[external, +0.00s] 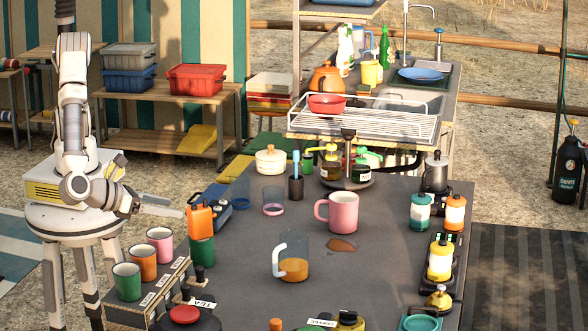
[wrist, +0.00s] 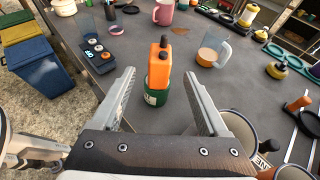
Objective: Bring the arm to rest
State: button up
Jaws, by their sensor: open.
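My gripper (external: 178,211) is at the left of the grey table in the external view, its fingers pointing right towards an orange canister (external: 201,218). In the wrist view my gripper (wrist: 161,78) has its two fingers wide apart, with nothing between them in contact. The orange canister (wrist: 159,67) with a dark cap stands upright on or in a green container (wrist: 156,96), seen in the gap between the fingers. The green container also shows in the external view (external: 202,251). I cannot tell whether the canister sits inside it.
Pink, orange and green mugs (external: 142,262) stand on a rack at the table's left edge, close to my arm. A blue device (external: 215,203) lies behind the canister.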

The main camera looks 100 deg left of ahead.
jog(key=s+a+r+n+g+h+b, duration=0.1)
jog(key=a+r+n+h, duration=0.2)
jog(key=a+n, duration=0.55)
jog(key=s+a+r+n+g+h+b, duration=0.1)
jog(key=s+a+r+n+h+b, duration=0.15)
jog(key=a+n, duration=0.6)
jog(key=s+a+r+n+g+h, duration=0.1)
jog(key=a+r+n+h, duration=0.3)
jog(key=a, duration=0.8)
jog(key=s+d+r+n+p, duration=0.1)
jog(key=s+r+n+p, duration=0.2)
jog(key=s, duration=0.4)
jog(key=s+d+r+n+g+p, duration=0.1)
jog(key=s+r+n+p, duration=0.2)
jog(key=s, duration=0.4)
notch_tip(320, 180, up, 3)
jog(key=shift+f+p, duration=0.15)
jog(key=shift+p, duration=0.3)
